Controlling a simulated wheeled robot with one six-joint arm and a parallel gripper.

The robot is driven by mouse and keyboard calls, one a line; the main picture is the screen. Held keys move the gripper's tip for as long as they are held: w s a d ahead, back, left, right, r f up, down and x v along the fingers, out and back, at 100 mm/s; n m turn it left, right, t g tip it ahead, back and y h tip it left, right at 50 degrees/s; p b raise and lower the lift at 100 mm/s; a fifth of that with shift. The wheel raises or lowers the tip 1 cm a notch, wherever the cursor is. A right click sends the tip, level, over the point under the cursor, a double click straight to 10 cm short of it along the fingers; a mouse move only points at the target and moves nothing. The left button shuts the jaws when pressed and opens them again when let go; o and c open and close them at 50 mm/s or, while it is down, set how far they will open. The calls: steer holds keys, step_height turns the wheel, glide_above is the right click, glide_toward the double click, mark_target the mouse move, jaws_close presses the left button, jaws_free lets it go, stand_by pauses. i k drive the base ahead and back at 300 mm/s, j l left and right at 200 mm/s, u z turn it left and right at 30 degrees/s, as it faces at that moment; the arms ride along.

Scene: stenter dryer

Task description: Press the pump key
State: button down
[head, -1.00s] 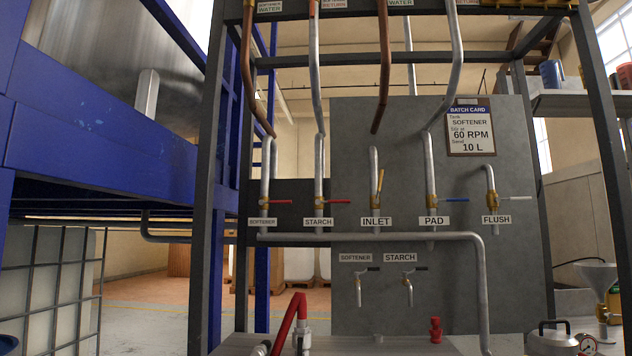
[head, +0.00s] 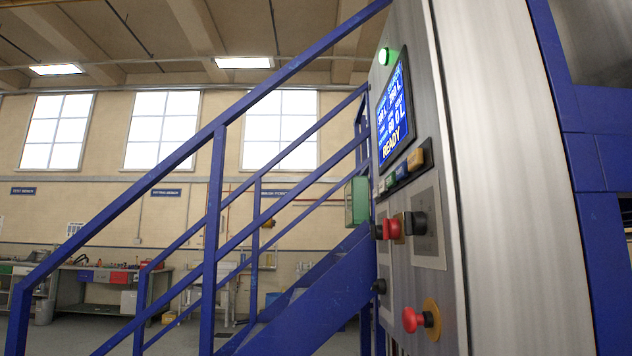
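A control panel (head: 398,262) stands at the right of the head view, seen at a steep slant. Its blue screen (head: 394,112) reads READY, with other lines too slanted to read. My gripper is not in view.
A green lamp (head: 384,56) glows above the screen. Black and red knobs (head: 392,229) and a red mushroom button (head: 414,320) sit lower on the panel. A blue stair railing (head: 212,225) crosses the left and middle. A workbench (head: 95,285) stands at the back left.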

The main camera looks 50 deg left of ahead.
mark_target(402, 170)
steer(key=u, duration=1.55)
